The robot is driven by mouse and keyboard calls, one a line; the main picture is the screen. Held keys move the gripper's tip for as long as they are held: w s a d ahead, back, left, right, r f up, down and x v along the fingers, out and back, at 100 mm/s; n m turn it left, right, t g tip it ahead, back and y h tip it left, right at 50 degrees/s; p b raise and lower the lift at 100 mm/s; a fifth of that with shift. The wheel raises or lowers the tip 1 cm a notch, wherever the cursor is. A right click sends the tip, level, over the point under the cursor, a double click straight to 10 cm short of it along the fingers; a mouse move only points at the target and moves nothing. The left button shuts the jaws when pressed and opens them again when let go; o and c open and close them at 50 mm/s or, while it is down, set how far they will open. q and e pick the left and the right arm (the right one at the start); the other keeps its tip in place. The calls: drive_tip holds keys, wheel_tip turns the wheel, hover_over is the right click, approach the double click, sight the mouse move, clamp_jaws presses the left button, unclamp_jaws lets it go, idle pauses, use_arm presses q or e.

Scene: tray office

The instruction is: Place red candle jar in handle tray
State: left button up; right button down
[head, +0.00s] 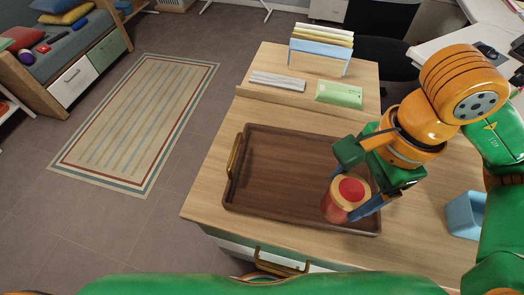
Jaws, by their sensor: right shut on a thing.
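The red candle jar (338,209) has a round red top with a pale rim. It is over the right front part of the brown handle tray (270,193). My right gripper (348,190) is shut on the jar, with one finger behind it and one at its front right side. The jar's base is close to the tray floor; I cannot tell whether it touches. The tray has a brass handle at its left end, and its right end is partly hidden by my gripper. My left gripper is not in view.
The tray lies on a wooden desk (208,190). A light blue cup (465,214) stands to the right. A green box (339,94), a grey stack (277,81) and a file rack (321,50) are at the back. The tray's left and middle are empty.

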drive_tip(key=w+f+p, duration=0.1)
drive_tip(key=w+f, duration=0.3)
drive_tip(key=w+a+f+p, duration=0.1)
drive_tip(key=w+f, duration=0.3)
drive_tip(key=w+a+f+p, duration=0.1)
drive_tip(key=w+f+p, duration=0.1)
drive_tip(key=w+f, duration=0.2)
drive_tip(key=shift+w+a+f, duration=0.2)
drive_tip(key=shift+w+f, duration=0.15)
drive_tip(key=shift+w, duration=0.2)
drive_tip(key=shift+f, duration=0.3)
unclamp_jaws()
drive_tip(key=shift+r, duration=0.4)
wheel_tip(320, 180, up, 12)
drive_tip(key=d+b, duration=0.1)
drive_tip(key=b, duration=0.1)
drive_tip(key=shift+w+d+f, duration=0.2)
drive_tip(key=shift+d, duration=0.15)
drive_tip(key=shift+f, duration=0.1)
